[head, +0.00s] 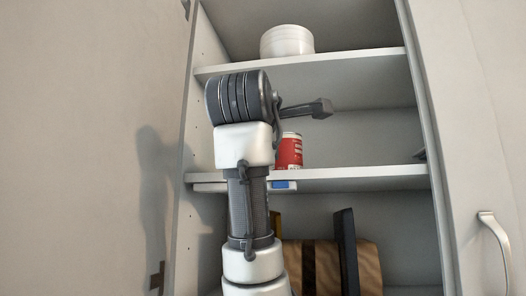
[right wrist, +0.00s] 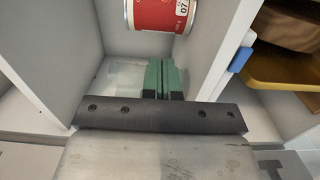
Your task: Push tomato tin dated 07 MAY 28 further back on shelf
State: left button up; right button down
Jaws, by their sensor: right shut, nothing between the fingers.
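A red tin (head: 289,151) with a pale top and white lettering stands upright on the middle shelf (head: 350,173), partly behind my right arm in the head view. In the right wrist view the tin (right wrist: 162,14) is at the top edge, turned sideways by the camera's tilt. "07" shows on its label; the rest of the date is cut off. My right gripper (right wrist: 165,64) has its green fingers shut together and empty. The fingertips point toward the tin, with a visible gap between them. My left gripper is in neither view.
A white round container (head: 287,40) stands on the upper shelf. Below the middle shelf are wooden boards (head: 328,265) and a dark upright piece (head: 346,250).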

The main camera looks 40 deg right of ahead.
aim_at(297, 155)
jog(key=p+x, duration=0.3)
jog(key=x, duration=0.5)
jog(key=shift+w+d+r, duration=0.1)
jog(key=shift+w+d, duration=0.05)
jog(key=shift+d, duration=0.15)
jog(key=shift+w+d+p, duration=0.2)
jog(key=shift+d+p, duration=0.1)
jog(key=shift+d, duration=0.05)
jog(key=d, duration=0.4)
jog(key=s+d, duration=0.1)
jog(key=d, duration=0.1)
jog(key=shift+d, duration=0.15)
jog(key=shift+w+a, duration=0.2)
jog(key=shift+a, duration=0.1)
